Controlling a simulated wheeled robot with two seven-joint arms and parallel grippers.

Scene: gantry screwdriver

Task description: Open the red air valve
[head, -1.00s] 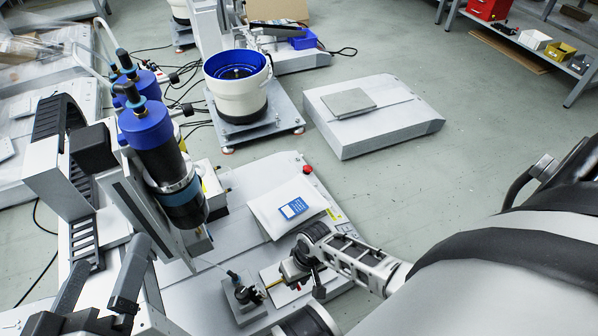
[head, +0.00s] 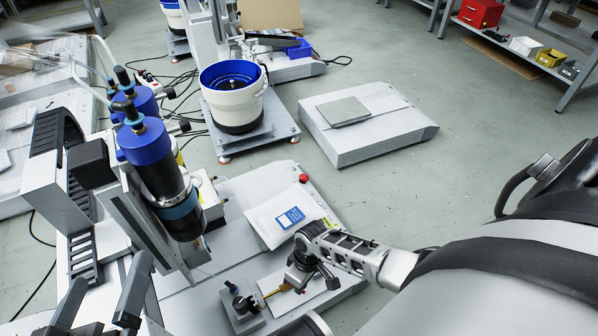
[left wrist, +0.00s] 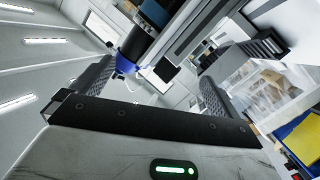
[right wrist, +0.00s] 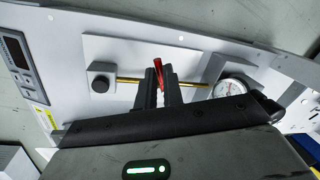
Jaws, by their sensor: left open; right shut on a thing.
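The red valve lever (right wrist: 159,70) shows in the right wrist view on a thin brass pipe (right wrist: 130,80). My right gripper (right wrist: 161,84) is closed around the red lever, whose tip sticks out past the fingers. In the head view the right gripper (head: 298,280) is over the white plate at the machine's front, and the lever is hidden there. A round pressure gauge (right wrist: 230,88) sits at the right end of the pipe, and a black knob (right wrist: 100,85) at the left. My left gripper (head: 104,300) is open and empty at lower left; its spread fingers also show in the left wrist view (left wrist: 152,88).
A gantry with a blue-topped black cylinder (head: 160,165) stands left of the right gripper. A bowl feeder (head: 233,97) stands farther back. Open floor lies at right.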

